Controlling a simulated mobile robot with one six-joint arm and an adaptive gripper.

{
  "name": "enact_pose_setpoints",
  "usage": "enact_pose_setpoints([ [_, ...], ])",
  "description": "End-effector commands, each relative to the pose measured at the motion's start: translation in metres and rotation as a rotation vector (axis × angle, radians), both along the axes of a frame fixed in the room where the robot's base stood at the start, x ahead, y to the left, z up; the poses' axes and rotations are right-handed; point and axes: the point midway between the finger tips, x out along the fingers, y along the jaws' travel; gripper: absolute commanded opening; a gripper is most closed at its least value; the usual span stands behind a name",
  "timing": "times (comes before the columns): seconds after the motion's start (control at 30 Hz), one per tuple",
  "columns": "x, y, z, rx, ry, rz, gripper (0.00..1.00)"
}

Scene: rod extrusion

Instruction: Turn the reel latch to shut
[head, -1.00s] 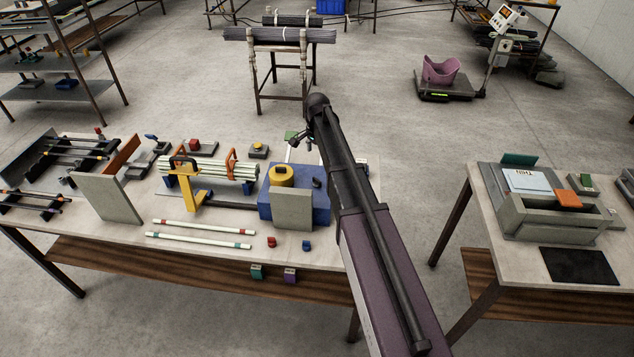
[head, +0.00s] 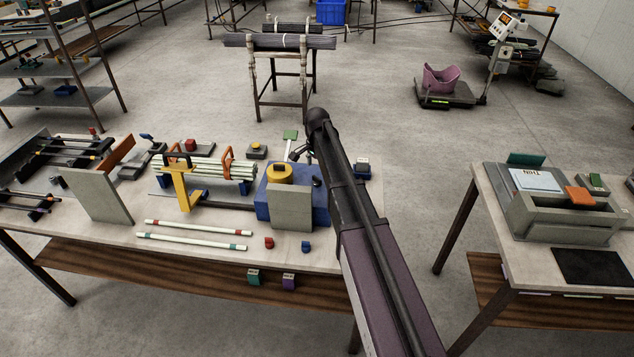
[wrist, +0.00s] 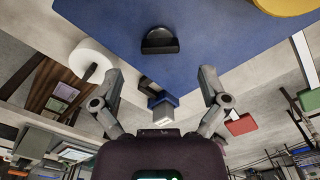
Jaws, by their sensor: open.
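The blue reel block (head: 262,207) stands near the right end of the left table, with the yellow reel (head: 279,172) on top. A small black knob (head: 317,182), apparently the reel latch, sits near the block's right side. In the wrist view, this black latch (wrist: 160,42) is a half-round handle on the blue face (wrist: 215,35), ahead of my fingers. My gripper (wrist: 161,76) is open and empty, its two fingers spread either side of the latch's line and apart from it. In the head view, my arm hides most of the gripper.
A grey upright plate (head: 290,208) stands before the blue block. A yellow clamp frame (head: 184,190) and a bundle of pale rods (head: 205,168) are to its left. Floor lies between the two tables.

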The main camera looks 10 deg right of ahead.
Motion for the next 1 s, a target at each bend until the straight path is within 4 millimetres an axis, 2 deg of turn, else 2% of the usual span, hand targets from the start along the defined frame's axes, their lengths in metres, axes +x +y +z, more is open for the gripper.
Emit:
enact_pose_setpoints([
  [0.03, 0.0, 0.0, -0.008, 0.0, 0.0, 0.0, 0.94],
  [0.43, 0.0, 0.0, -0.035, 0.0, 0.0, 0.0, 0.94],
  [1.0, 0.0, 0.0, -0.041, 0.0, 0.0, 0.0, 0.94],
])
